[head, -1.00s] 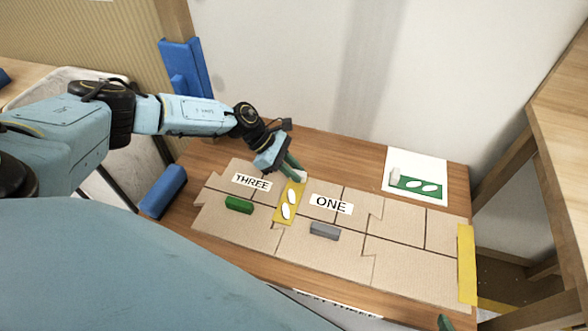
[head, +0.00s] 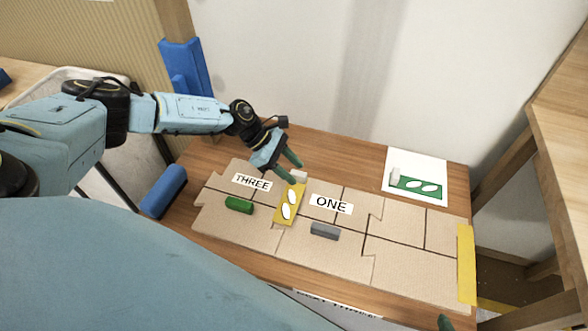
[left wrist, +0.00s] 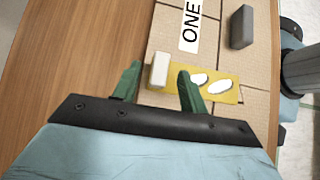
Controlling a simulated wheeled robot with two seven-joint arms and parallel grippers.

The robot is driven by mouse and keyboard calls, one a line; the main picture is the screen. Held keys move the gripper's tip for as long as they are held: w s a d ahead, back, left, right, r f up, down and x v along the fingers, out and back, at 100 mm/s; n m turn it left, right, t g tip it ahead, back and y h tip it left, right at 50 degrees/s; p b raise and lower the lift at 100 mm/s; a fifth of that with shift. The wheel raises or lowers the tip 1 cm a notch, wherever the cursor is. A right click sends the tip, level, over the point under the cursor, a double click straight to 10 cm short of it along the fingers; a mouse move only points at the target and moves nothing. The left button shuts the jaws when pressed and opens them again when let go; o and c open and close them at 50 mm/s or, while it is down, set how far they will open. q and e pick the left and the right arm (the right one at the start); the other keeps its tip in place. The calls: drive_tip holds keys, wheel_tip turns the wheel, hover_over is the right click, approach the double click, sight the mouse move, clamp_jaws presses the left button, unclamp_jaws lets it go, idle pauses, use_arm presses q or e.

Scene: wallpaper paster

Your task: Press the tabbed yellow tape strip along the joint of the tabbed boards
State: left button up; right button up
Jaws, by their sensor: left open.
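The yellow tape strip (head: 285,217) with white ovals lies over the joint between the cardboard board labelled THREE (head: 215,191) and the board labelled ONE (head: 346,205). Its white block-like tab (head: 299,177) stands at the far end. My left gripper (head: 290,168) is open at that end. In the left wrist view, the open left gripper (left wrist: 158,80) has its green fingers on either side of the white tab (left wrist: 160,70), with a gap visible. The strip (left wrist: 233,96) runs to the right there. Only a green tip, probably my right gripper (head: 445,322), shows at the bottom edge.
A green block (head: 239,205) and a grey block (head: 325,231) sit on the boards. A green strip (head: 405,184) with white ovals lies on a white sheet (head: 432,162). Another yellow strip (head: 466,265) lies at the boards' right end. A blue roll (head: 163,191) is at left.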

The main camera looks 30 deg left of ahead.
use_arm(q)
drive_tip(key=p+v, duration=0.3)
drive_tip(key=v, duration=0.9)
drive_tip(key=shift+s, duration=0.1)
